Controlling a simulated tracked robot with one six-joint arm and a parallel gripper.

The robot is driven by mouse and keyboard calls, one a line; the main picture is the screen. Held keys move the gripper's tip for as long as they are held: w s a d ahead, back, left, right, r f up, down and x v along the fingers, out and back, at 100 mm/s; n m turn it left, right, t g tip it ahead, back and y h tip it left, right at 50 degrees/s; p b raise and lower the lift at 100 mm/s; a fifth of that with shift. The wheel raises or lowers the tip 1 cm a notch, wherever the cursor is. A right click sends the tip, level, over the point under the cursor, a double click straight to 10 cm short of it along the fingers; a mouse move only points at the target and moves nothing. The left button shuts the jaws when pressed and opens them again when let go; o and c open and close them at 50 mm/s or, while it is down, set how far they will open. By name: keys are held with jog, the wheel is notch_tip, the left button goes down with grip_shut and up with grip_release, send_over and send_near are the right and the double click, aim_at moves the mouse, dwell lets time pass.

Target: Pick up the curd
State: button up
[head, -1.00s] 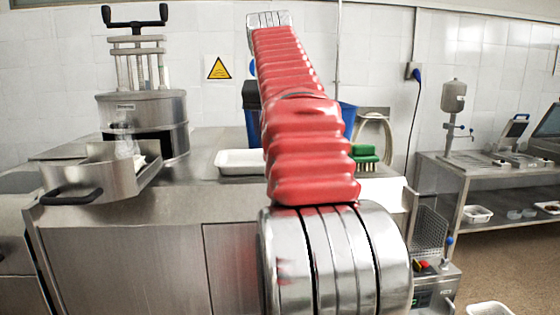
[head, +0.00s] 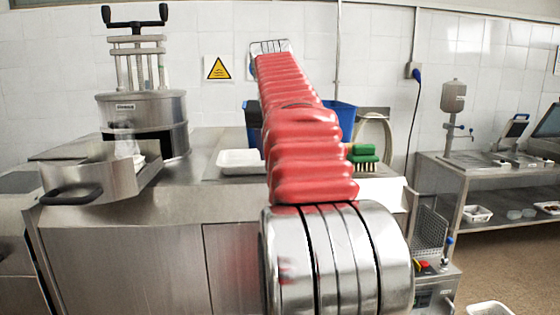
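I cannot make out any curd for certain. A small white patch (head: 139,160) shows inside the steel pan (head: 92,183) at the left, and I cannot tell what it is. A white tray (head: 238,163) lies on the steel counter (head: 150,214), left of my red-sleeved arm; its inside looks empty, though its right end is hidden behind the arm. My arm reaches up and away over the counter through the middle of the view.
A steel press (head: 145,115) with a black handle stands at the back left. Blue bins (head: 341,115) and a green brush (head: 363,155) are behind and beside my arm. A steel side table (head: 480,180) with small containers stands at the right.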

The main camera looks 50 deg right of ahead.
jog(key=c, duration=0.9)
jog(key=shift+r, duration=0.15)
jog(key=shift+s+a+r, duration=0.1)
jog(key=shift+s+r, duration=0.05)
jog(key=shift+r, duration=2.55)
jog(key=shift+c, duration=0.2)
jog(key=shift+r, duration=0.65)
jog(key=shift+s+a, duration=0.1)
jog(key=s+a, duration=1.2)
jog(key=s, duration=0.2)
jog(key=shift+s+a, duration=0.25)
jog(key=shift+s, duration=0.15)
jog(key=shift+w+r, duration=0.1)
